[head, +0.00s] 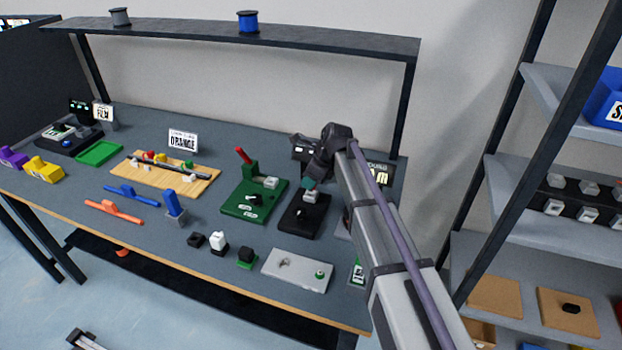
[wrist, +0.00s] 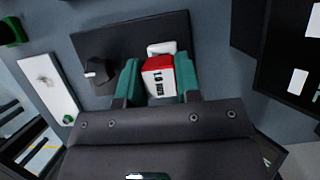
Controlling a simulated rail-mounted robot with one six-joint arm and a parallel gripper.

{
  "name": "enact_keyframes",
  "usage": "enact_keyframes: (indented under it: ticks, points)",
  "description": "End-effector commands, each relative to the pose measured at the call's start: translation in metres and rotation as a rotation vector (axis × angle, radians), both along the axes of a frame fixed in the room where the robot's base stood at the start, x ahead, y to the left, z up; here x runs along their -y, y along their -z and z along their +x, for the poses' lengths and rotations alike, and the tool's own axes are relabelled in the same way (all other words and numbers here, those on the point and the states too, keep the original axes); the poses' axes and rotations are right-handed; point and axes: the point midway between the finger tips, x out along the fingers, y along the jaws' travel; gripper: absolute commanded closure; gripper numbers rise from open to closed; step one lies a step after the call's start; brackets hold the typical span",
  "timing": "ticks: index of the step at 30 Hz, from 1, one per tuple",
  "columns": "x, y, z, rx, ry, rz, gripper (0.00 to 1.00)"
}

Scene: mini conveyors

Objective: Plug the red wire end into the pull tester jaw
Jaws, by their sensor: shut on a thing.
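In the wrist view, my gripper (wrist: 159,73) has its two teal fingers shut on the red wire end (wrist: 158,66), a red-topped block with a white, lettered face. Just beyond it is a small white jaw (wrist: 161,47) on a black base (wrist: 122,35), which looks like the pull tester. The red end is close to the jaw; I cannot tell if they touch. A dark knob (wrist: 100,72) stands left of my fingers. In the head view, my gripper (head: 312,184) is low over the black base (head: 296,227), and the red end is not distinguishable.
A green base with a red lever (head: 243,155) stands left of the black base. A light grey plate (head: 296,271) and small black and white blocks (head: 219,244) lie in front. A dark sign or display (head: 378,175) stands behind, near my arm. An overhead shelf (head: 300,38) spans the bench.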

Motion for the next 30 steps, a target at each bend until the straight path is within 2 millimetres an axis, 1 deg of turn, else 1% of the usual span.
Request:
enact_keyframes:
  ticks: [30]
  points:
    - [0.000, 0.027, 0.000, 0.000, 0.000, 0.000, 0.96]
